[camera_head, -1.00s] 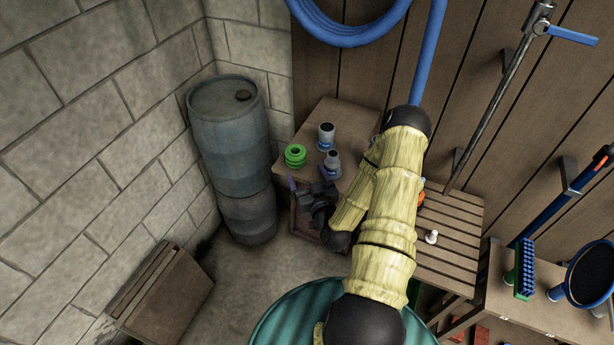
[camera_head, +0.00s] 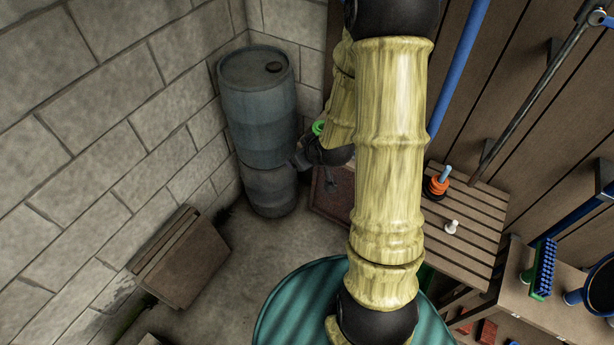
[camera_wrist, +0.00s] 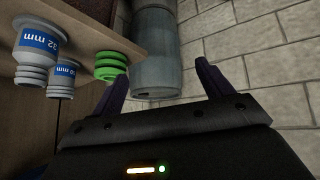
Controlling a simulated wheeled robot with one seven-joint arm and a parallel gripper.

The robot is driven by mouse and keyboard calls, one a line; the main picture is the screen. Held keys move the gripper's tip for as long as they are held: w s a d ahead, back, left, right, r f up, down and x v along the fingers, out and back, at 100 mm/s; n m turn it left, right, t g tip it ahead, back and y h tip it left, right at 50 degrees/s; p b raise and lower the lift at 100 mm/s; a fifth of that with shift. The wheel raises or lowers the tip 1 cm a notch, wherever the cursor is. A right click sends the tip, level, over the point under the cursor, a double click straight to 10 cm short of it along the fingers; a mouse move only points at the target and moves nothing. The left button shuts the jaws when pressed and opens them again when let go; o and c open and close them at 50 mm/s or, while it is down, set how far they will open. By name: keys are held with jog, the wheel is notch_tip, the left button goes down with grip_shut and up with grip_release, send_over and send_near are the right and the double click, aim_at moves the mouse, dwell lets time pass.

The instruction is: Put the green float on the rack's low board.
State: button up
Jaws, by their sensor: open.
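The green float (camera_wrist: 110,66) is a ribbed ring shape at the edge of a wooden board (camera_wrist: 100,36), left of the jaws in the wrist view. In the head view only a sliver of the float (camera_head: 318,127) shows beside my arm. My gripper (camera_wrist: 161,70) is open with nothing between its fingers. The float is beside the left finger, not between the fingers. In the head view my arm hides most of the rack. A reddish-brown low surface (camera_head: 332,197) shows under my wrist; I cannot tell if it is the low board.
Two grey fittings with blue labels (camera_wrist: 40,42) (camera_wrist: 62,77) stand near the float. A blue-grey barrel (camera_head: 257,110) stands in the corner by the block wall. A slatted table (camera_head: 470,215) holds orange rings (camera_head: 438,186) and a white peg (camera_head: 451,227). A wooden box (camera_head: 180,258) is at left.

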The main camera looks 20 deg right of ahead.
jog(key=s+a+r+m+g, duration=0.1)
jog(key=s+a+r+g, duration=0.1)
jog(key=s+r, duration=0.3)
jog(key=s+a+r+m+g, duration=0.2)
jog(key=s+r, duration=0.3)
jog(key=s, duration=0.4)
jog(key=shift+a+g+h, duration=0.3)
jog(key=shift+a+g, duration=0.25)
jog(key=shift+g, duration=0.05)
